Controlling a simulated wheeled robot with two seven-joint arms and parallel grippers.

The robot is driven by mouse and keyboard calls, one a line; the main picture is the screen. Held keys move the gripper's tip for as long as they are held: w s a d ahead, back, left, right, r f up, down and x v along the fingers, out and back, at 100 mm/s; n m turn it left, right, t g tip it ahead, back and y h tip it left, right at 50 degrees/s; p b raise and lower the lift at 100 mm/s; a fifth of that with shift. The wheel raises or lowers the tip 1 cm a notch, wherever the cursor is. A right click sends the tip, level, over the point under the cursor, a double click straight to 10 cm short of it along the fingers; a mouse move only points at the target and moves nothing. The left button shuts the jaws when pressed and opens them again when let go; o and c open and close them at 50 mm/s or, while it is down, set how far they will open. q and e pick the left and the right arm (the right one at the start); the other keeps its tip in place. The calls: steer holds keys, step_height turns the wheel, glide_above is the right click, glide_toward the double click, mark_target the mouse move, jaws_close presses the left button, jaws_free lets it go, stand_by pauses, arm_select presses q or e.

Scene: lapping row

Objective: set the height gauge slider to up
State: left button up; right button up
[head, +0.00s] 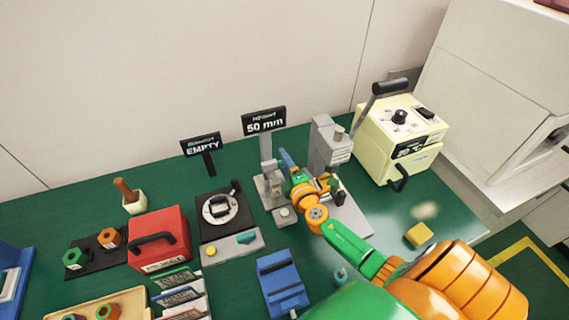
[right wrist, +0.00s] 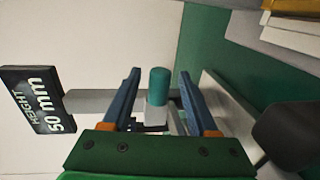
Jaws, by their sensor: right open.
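The height gauge (head: 272,185) is a grey stand on the green bench, with a black sign (head: 264,121) reading "HEIGHT 50 mm" behind it. The sign also shows in the right wrist view (right wrist: 38,100), turned on its side. My right gripper (head: 287,162) is at the gauge and partly hides it. In the right wrist view its blue fingers (right wrist: 160,76) are apart, with a teal cylindrical knob (right wrist: 158,86) showing between them. There are gaps on both sides of the knob. I cannot tell how deep it sits between the fingers. My left gripper is not in view.
Right of the gauge stands another grey instrument (head: 325,145), close to my right arm. A cream oven-like box (head: 418,150) is farther right. A black dial unit (head: 233,230) and a red box (head: 150,225) stand left. A blue block (head: 280,278) lies in front.

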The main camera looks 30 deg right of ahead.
steer(key=shift+s+r, duration=0.1)
steer(key=shift+c, duration=0.8)
jaws_close()
stand_by(0.5)
